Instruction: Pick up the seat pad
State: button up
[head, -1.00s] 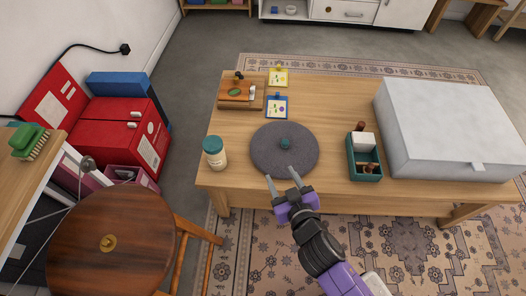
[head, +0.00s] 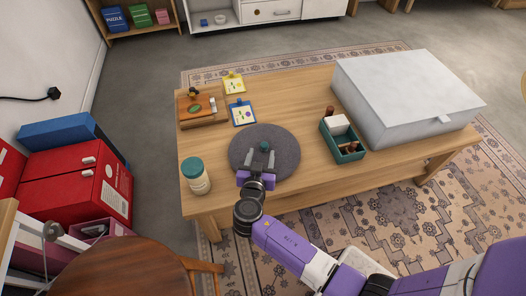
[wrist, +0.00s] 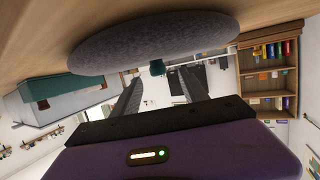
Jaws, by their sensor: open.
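The seat pad is a round, dark grey cushion (head: 285,168) lying flat on the wooden table in the head view. A small teal object (head: 264,146) sits on top of it near its middle. The pad (wrist: 150,42) shows edge-on and upside down at the top of the wrist view, with the teal object (wrist: 157,68) on its face. My gripper (head: 260,157) is open and empty over the near part of the pad. Its two fingers point toward the teal object, which appears between them in the wrist view. I cannot tell whether the fingers touch the pad.
On the table (head: 300,98) are a white jar with a teal lid (head: 196,178) left of the pad and a teal caddy (head: 343,148) to its right. A big white box (head: 405,95) stands farther right. A wooden tray (head: 200,108) and cards lie behind.

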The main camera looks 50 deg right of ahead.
aim_at(264, 146)
jog(key=x, duration=0.6)
jog(key=shift+s+d+r+b, duration=0.1)
jog(key=shift+r+b, duration=0.15)
jog(key=shift+b, duration=0.1)
jog(key=shift+c, duration=0.2)
grip_shut()
